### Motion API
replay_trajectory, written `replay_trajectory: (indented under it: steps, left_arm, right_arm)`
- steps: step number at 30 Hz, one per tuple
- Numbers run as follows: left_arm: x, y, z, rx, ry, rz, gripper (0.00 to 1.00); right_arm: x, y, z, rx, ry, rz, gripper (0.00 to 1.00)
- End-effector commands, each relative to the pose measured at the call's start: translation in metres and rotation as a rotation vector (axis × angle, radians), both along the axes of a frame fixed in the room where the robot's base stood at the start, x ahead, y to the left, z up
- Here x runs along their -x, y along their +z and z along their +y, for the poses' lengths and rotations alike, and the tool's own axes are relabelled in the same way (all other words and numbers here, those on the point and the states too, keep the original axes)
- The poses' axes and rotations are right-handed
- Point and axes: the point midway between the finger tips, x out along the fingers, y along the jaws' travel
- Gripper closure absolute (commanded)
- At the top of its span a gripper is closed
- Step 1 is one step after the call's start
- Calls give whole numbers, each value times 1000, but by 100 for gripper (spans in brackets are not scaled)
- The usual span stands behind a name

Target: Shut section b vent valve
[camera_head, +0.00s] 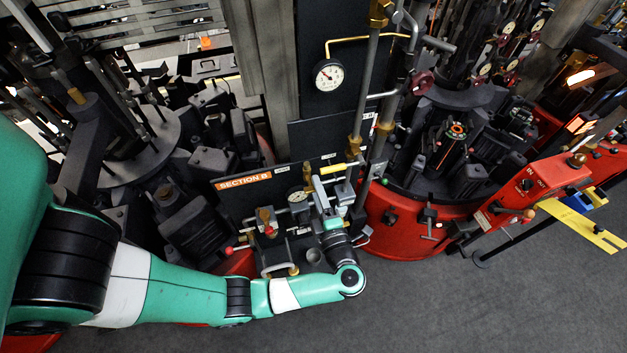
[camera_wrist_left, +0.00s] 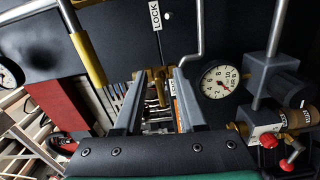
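The orange SECTION B label (camera_head: 243,181) marks a dark panel in the middle of the head view. My left gripper (camera_head: 324,184) reaches up to the valves and pipes at this panel's right side. In the left wrist view its two grey fingers (camera_wrist_left: 161,76) are spread apart. A small brass fitting (camera_wrist_left: 160,90) shows between them, below a white LOCK tag (camera_wrist_left: 155,16). I cannot tell whether the fingers touch it. A yellow-sleeved handle (camera_head: 333,168) lies near the gripper in the head view. No label in view reads as the vent valve. My right gripper is not in view.
A small gauge (camera_head: 298,196) sits left of my gripper and also shows in the left wrist view (camera_wrist_left: 218,80). Red knobs (camera_wrist_left: 290,164) and brass fittings crowd the lower right there. A larger gauge (camera_head: 328,75) hangs above. The grey floor (camera_head: 430,300) is clear.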

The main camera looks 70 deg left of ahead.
Motion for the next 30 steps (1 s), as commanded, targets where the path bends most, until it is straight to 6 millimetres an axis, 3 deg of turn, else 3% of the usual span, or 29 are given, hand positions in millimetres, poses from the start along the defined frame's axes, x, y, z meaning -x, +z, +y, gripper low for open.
replay_trajectory:
  steps: [6, 12, 30]
  left_arm:
    - [2, -3, -54, 1, -6, -2, 60]
    - [4, -1, -78, -1, -1, 0, 60]
    - [4, 0, -80, 0, 1, 0, 60]
  right_arm:
    - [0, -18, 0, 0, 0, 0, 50]
    - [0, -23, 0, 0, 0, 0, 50]
    - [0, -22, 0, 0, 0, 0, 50]
